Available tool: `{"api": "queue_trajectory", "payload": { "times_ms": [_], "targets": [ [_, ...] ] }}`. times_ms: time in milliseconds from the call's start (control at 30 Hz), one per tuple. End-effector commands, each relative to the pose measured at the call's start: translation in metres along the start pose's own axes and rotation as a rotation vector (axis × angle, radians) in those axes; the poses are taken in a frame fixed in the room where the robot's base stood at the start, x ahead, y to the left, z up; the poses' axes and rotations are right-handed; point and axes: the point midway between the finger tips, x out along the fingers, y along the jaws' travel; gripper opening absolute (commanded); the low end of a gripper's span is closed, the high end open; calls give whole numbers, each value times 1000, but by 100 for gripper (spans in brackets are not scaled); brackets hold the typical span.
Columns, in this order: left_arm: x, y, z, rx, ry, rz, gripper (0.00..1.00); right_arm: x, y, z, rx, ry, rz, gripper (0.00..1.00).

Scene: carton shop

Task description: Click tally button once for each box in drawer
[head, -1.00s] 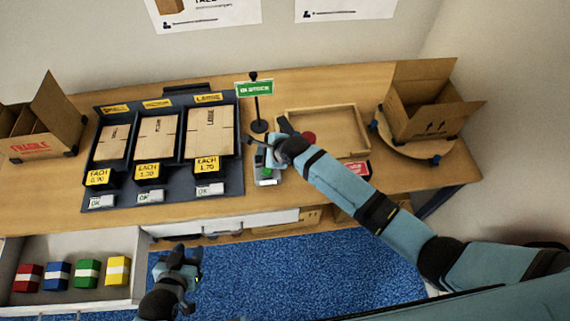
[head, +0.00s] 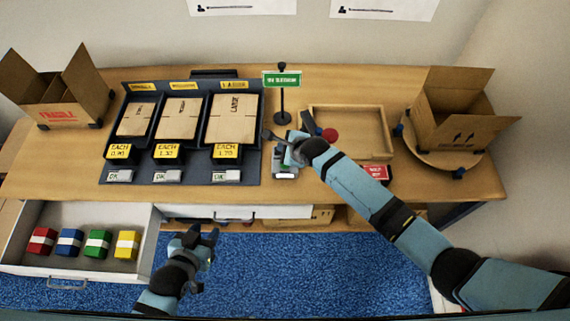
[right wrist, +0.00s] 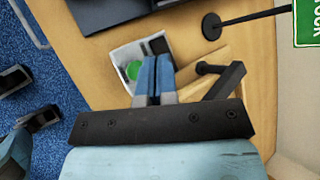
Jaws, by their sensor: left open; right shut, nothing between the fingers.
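The open drawer (head: 143,240) at lower left holds a red box (head: 42,241), a blue box (head: 70,242), a green box (head: 98,243) and a yellow box (head: 127,244) in a row, each with a white band. The tally device (head: 286,172) stands on the bench, partly hidden by my right gripper (head: 287,153). In the right wrist view its green button (right wrist: 133,70) shows just left of my shut, empty fingers (right wrist: 157,65). The fingers overlap the device there; I cannot tell whether they touch it. My left gripper (head: 203,237) is open and empty, right of the drawer.
Black bins (head: 183,150) of flat cartons stand left of the device. A green sign on a post (head: 282,95) is behind it. A wooden tray (head: 360,108) and a red round thing (head: 330,135) are to the right. Open cartons (head: 455,120) (head: 58,100) stand at both ends.

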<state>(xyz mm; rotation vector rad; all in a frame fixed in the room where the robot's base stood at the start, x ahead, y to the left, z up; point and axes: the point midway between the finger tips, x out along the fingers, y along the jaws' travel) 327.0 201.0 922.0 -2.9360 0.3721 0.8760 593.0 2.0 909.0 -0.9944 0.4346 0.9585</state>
Motion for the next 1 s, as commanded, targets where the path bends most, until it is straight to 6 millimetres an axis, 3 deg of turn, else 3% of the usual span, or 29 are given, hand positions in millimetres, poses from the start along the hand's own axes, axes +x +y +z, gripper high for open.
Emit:
{"api": "queue_trajectory", "payload": {
  "times_ms": [233, 500, 1000],
  "targets": [
    [21, -2, 37, 20, -7, 13, 43, 31, 22, -23, -1, 1, -1, 0],
    [26, 4, 37, 17, -7, 25, 43, 43, 31, -32, 1, 0, 0, 0],
    [26, 4, 34, 15, 0, 23, 43, 43, 31, -32, 0, 0, 0, 0]
  ]
}}
